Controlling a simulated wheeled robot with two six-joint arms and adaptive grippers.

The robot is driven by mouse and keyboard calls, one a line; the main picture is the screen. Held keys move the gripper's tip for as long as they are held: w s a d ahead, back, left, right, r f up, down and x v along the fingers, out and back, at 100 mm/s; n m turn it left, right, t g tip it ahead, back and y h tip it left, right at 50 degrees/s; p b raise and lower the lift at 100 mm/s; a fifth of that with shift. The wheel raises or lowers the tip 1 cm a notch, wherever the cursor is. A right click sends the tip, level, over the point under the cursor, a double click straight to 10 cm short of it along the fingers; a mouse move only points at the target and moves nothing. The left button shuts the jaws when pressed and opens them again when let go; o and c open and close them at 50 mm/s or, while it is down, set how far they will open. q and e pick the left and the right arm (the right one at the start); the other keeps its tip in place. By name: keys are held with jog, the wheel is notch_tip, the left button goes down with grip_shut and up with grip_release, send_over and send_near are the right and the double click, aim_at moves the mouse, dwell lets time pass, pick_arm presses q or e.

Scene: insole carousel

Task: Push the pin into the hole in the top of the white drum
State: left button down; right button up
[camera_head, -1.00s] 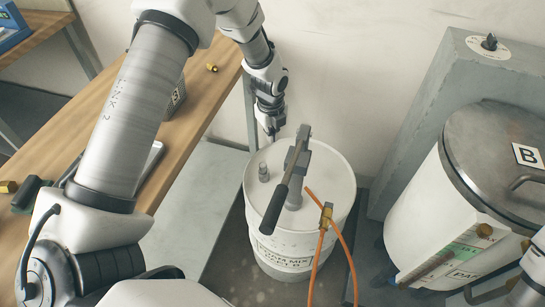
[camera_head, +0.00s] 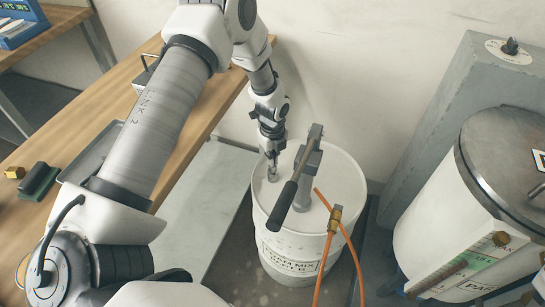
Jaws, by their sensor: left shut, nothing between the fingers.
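The white drum (camera_head: 328,172) stands on the floor at the middle, with a partly readable "FOAM MIX" label on its front. A small grey fitting (camera_head: 272,175), which may be the pin, stands on the left part of the drum's top. My left gripper (camera_head: 271,156) points down at it from above, shut with nothing between the fingers. Its tip is at the fitting's upper end; I cannot tell whether they touch. The hole is not visible. My right gripper is not in view.
A grey pump with a black-handled lever (camera_head: 284,205) rises from the drum top, close to my left gripper. An orange hose (camera_head: 350,245) with a brass fitting (camera_head: 335,215) hangs in front. A white lidded tank (camera_head: 430,220) stands right. A wooden bench (camera_head: 98,107) runs along the left.

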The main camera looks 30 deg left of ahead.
pick_arm(q)
jog(key=shift+f, duration=0.3)
jog(key=shift+f+b, duration=0.1)
jog(key=shift+b, duration=0.25)
jog(key=shift+s, duration=0.1)
